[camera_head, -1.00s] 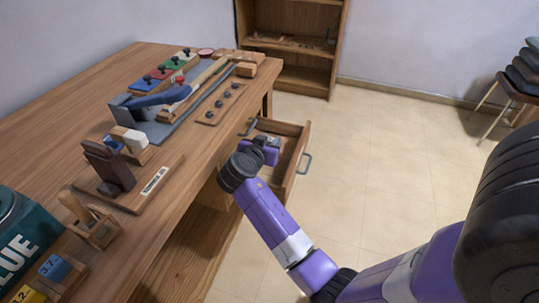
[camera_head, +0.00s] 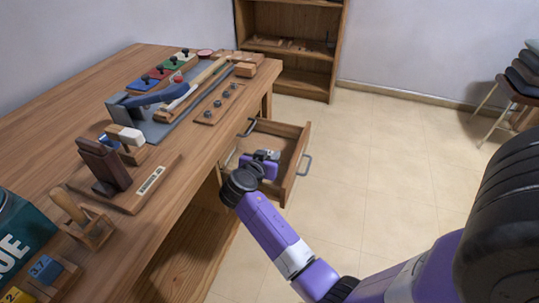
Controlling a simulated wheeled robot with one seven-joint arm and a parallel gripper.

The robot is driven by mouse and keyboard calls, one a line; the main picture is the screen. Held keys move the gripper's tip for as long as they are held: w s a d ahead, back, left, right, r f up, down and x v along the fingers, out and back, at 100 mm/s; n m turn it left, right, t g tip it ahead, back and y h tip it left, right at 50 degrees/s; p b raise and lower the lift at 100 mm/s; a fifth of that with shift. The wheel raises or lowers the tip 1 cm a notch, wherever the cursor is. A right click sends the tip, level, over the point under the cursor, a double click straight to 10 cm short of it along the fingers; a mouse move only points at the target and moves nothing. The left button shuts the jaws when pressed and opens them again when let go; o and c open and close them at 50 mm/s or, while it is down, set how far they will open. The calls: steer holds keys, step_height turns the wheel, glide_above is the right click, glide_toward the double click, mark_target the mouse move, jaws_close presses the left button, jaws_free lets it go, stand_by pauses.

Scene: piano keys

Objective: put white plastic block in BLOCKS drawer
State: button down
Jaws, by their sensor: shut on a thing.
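An open wooden drawer (camera_head: 297,170) juts out from the right side of the workbench, with a metal pull on its front. My gripper (camera_head: 267,155) is over the drawer's inside, with the purple wrist behind it. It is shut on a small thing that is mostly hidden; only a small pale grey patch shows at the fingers. I cannot tell whether this is the white plastic block. Much of the drawer floor is hidden by my gripper. No BLOCKS label is readable.
The workbench (camera_head: 150,210) holds a wooden stand with a white-ended piece (camera_head: 131,136), a dark wooden block (camera_head: 103,165), a blue-handled tool (camera_head: 155,97), a green container (camera_head: 22,232) and a row of knobs. A shelf (camera_head: 290,88) stands behind.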

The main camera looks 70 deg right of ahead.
steer(key=shift+f, duration=0.3)
steer(key=c, duration=1.1)
jaws_free()
steer(key=shift+r+p, duration=0.3)
steer(key=shift+r, duration=0.2)
steer(key=p+v, duration=0.2)
steer(key=v, duration=1)
steer(key=shift+r, duration=0.2)
